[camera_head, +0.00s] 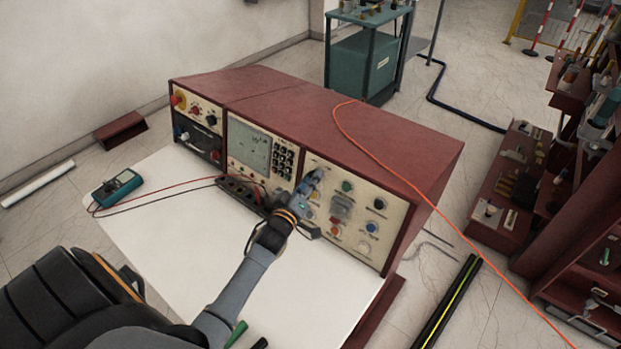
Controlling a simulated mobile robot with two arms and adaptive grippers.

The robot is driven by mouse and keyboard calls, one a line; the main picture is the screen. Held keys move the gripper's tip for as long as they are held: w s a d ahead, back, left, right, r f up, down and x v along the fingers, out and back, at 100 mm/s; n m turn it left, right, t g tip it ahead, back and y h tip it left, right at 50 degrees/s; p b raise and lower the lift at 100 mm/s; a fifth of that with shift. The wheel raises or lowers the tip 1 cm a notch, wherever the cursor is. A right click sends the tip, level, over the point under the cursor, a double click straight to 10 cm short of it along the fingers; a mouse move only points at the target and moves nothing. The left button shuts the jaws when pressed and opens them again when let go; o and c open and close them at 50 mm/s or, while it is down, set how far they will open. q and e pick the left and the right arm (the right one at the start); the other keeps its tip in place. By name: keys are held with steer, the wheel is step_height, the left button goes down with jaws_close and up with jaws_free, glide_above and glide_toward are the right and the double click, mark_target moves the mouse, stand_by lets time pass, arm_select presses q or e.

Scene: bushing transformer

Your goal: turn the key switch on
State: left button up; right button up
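A dark red console (300,105) stands on a white table (190,225). Its right cream panel (390,246) carries several knobs and buttons, among them a green one (346,186), a dark one (379,203) and an orange one (335,230). I cannot make out which control is the key switch; it may be hidden by my gripper. My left gripper (311,183) is at the left part of this panel, its fingertips close to or touching the panel's upper left. Whether its fingers are open or shut is too small to tell. My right gripper is not in view.
A teal multimeter (115,187) lies at the table's left, with red and black leads running to the console. An orange cable (390,165) crosses the console top and drops to the floor on the right. Dark red shelving (570,220) stands at the right.

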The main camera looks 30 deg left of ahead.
arm_select(q)
steer(key=shift+w, duration=0.2)
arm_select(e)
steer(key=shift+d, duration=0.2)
arm_select(q)
steer(key=shift+c, duration=0.2)
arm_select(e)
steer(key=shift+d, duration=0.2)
arm_select(q)
jaws_close()
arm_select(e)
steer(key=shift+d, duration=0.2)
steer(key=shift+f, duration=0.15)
arm_select(q)
steer(key=shift+a+m+g+h+b, duration=0.15)
steer(key=shift+m+h+b, duration=0.95)
steer(key=shift+m, duration=2.65)
steer(key=shift+a+m+g+h+b, duration=0.15)
steer(key=shift+m+h+b, duration=0.4)
steer(key=shift+m+h, duration=2.2)
steer(key=shift+a+m+h+b, duration=0.3)
steer(key=shift+m+b, duration=0.5)
steer(key=shift+m, duration=4)
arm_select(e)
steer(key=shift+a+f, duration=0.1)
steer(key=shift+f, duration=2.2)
arm_select(q)
steer(key=shift+d, duration=0.15)
